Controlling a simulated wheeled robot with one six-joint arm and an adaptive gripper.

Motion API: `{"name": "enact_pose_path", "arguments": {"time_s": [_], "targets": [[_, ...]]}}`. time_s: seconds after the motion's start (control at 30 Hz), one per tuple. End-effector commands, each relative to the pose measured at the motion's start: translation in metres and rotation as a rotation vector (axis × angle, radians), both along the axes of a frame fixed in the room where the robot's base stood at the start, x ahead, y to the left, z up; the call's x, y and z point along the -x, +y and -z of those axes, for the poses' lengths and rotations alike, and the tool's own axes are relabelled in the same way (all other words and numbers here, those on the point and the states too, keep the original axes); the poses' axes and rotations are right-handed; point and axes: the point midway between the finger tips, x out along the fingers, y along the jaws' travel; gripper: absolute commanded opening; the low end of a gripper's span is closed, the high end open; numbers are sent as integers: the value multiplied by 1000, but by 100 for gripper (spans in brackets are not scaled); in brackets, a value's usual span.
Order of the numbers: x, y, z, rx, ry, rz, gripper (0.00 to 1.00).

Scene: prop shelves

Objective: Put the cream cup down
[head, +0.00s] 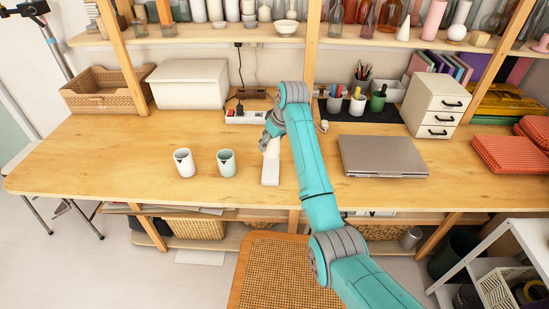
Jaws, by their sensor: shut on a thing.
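My gripper (268,142) is at the end of the teal arm, over the middle of the wooden table. It is shut on a cream object, the cream cup (272,149), which is small here and partly hidden by the gripper and wrist. A narrow white block or pad (270,175) lies just below and in front of it. I cannot tell whether the cup touches this pad or the table. A white cup (184,163) and a pale green cup (226,163) stand upright on the table to the left, each with a dark mark.
A closed grey laptop (382,157) lies right of the arm. A white drawer unit (435,105), pen cups on a dark mat (365,112), a white box (189,84) and a woven basket (105,92) line the back. The table's front left is clear.

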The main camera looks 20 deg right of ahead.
Motion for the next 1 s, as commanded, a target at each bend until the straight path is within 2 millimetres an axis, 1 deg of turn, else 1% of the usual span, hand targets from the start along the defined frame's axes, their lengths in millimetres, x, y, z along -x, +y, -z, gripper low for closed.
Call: {"name": "enact_pose_path", "arguments": {"time_s": [0.03,0.1,0.27,0.5,0.6,0.93,0.97,1.0], "targets": [[0,0,8,0,0,1,16],[0,0,16,0,-1,0,16],[0,0,28,0,-1,0,16],[0,0,64,0,0,0,16],[0,0,69,0,-2,-1,16],[-1,0,71,0,-2,0,16],[0,0,71,0,-2,0,71],[-1,0,71,0,-2,0,81]]}}
